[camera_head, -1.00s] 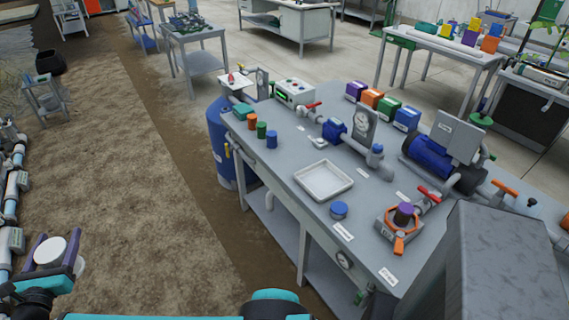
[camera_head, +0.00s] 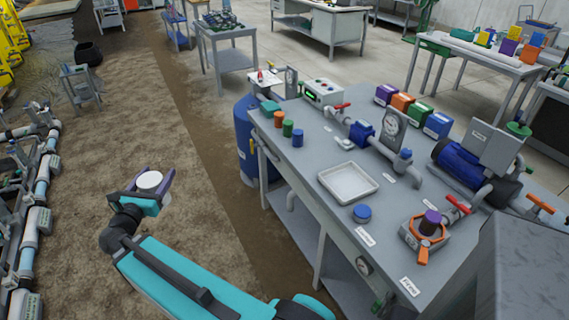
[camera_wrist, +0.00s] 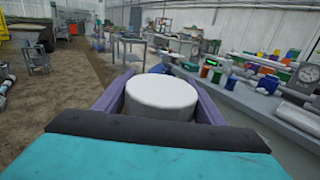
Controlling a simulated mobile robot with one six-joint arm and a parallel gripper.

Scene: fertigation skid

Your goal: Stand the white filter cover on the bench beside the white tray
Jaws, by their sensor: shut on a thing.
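My gripper (camera_head: 151,186) is shut on the white filter cover (camera_head: 149,180), a short white cylinder held upright between the purple fingers. The cover fills the middle of the wrist view (camera_wrist: 161,96). My gripper holds it over the bare soil, left of the bench and apart from it. The white tray (camera_head: 324,175) lies flat on the grey bench (camera_head: 310,160), near its front edge. The cover's underside is hidden.
A blue cap (camera_head: 361,213) stands right of the tray. Orange, green and blue cylinders (camera_head: 287,127) stand left of it. An orange-ringed housing with a purple knob (camera_head: 431,221) is further right. Bare bench top lies around the tray. A grey box (camera_head: 530,265) blocks the lower right.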

